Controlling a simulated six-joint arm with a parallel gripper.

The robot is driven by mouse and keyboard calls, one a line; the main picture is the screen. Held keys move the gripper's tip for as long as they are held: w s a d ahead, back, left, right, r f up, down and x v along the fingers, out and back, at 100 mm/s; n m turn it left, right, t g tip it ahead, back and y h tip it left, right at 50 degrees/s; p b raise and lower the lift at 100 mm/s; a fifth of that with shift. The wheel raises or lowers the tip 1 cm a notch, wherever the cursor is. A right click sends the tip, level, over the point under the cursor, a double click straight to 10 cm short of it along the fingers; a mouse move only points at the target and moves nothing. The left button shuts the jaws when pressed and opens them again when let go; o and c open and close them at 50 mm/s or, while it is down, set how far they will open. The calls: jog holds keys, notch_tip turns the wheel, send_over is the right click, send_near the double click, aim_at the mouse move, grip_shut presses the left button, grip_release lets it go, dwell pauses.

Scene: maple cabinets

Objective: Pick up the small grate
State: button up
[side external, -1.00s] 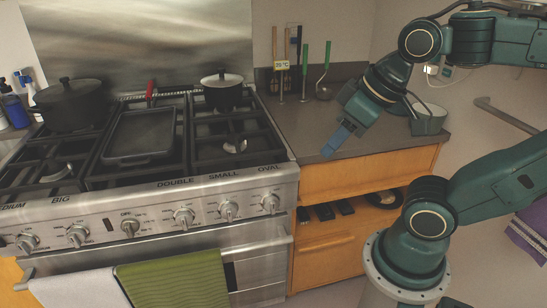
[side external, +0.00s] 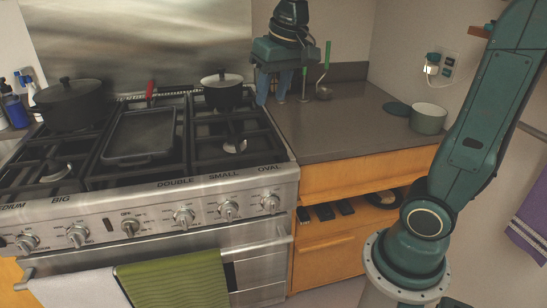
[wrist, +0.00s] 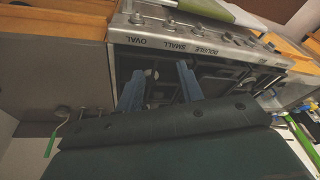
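The stove carries dark grates side by side. The right grate (side external: 240,162) lies over a burner near the SMALL and OVAL labels, and it also shows in the wrist view (wrist: 162,88). Which piece is the small grate is not clear. My gripper (side external: 273,90) points down at the back, just right of the stove's rear right corner and the small pot. In the wrist view my gripper (wrist: 158,85) has two blue fingers well apart with nothing held between them; the grates show beyond them.
A small pot with a white lid (side external: 222,92) stands on the back of the right grate. A griddle (side external: 142,135) covers the middle one, and a large black pot (side external: 70,103) stands left. A grey pot (side external: 428,119) sits on the counter, whose middle is clear.

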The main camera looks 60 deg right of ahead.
jog(key=w+d+f+m+g, duration=0.1)
jog(key=w+d+f, duration=0.15)
jog(key=w, duration=0.25)
jog(key=w+d+f+m+g, duration=0.1)
jog(key=w+d+m, duration=0.15)
jog(key=w, duration=0.35)
jog(key=m+g, duration=0.1)
jog(key=m, duration=0.1)
send_over(237, 145)
notch_tip(237, 145, down, 8)
jog(key=shift+s+n, duration=0.1)
jog(key=shift+n, duration=0.15)
jog(key=shift+f, duration=4.3)
jog(key=shift+f, duration=2.55)
